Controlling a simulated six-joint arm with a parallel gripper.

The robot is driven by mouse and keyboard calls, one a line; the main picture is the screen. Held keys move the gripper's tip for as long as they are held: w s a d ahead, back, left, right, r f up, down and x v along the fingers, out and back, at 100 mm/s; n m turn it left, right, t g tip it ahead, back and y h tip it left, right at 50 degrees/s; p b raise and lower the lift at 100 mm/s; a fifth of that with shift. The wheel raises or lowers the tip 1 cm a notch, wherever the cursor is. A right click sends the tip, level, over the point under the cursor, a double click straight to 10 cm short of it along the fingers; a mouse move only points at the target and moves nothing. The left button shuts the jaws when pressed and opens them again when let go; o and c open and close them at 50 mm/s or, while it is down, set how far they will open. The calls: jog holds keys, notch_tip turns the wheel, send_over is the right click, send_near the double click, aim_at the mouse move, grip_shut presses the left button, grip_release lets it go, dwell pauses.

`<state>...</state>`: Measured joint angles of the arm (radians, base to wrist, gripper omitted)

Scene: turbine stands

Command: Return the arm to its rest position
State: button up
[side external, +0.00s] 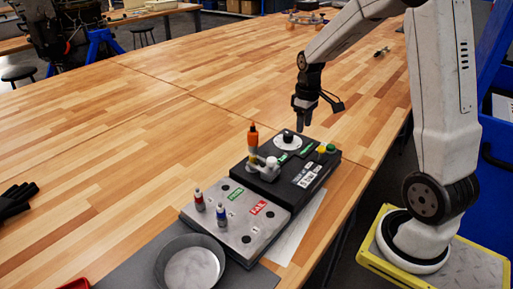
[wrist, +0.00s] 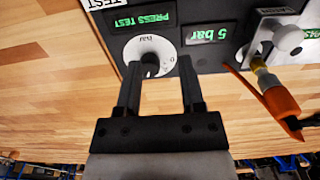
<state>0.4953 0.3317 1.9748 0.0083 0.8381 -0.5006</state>
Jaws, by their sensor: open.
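My gripper (side external: 304,119) hangs above the table, beyond the far end of the black test unit (side external: 315,178), and holds nothing. In the wrist view my gripper (wrist: 159,88) has its two black fingers apart, with the white round dial (wrist: 133,48) and its black knob showing just past the fingertips. I cannot tell from the pictures that the fingers touch the dial. The dial also shows in the side view (side external: 279,144). My arm reaches out over the table from its base at the right.
An orange-tipped tool (side external: 253,136) stands at the unit's clamp. A grey panel (side external: 235,232) holds a red and a blue-marked piece (side external: 221,213). A round dish (side external: 190,268) sits at the front. Black gloves (side external: 16,200) lie at left. The table beyond the unit is mostly clear.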

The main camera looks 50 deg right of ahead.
jog(key=shift+a, duration=0.1)
jog(key=shift+t, duration=0.6)
jog(key=a, duration=0.3)
jog(key=s+a+f, duration=0.1)
jog(key=a, duration=0.3)
jog(key=s+a, duration=0.1)
jog(key=a, duration=0.2)
jog(key=shift+a+f, duration=0.2)
jog(key=shift+a, duration=0.15)
jog(key=shift+t, duration=0.7)
jog(key=s+a, duration=0.1)
jog(key=a, duration=0.1)
jog(key=s+a+f, duration=0.1)
jog(key=s+a, duration=0.1)
jog(key=a, duration=0.1)
jog(key=s+a, duration=0.2)
jog(key=a, duration=0.1)
jog(key=shift+s+a+f, duration=0.15)
jog(key=shift+s+f, duration=0.05)
jog(key=shift+f, duration=0.15)
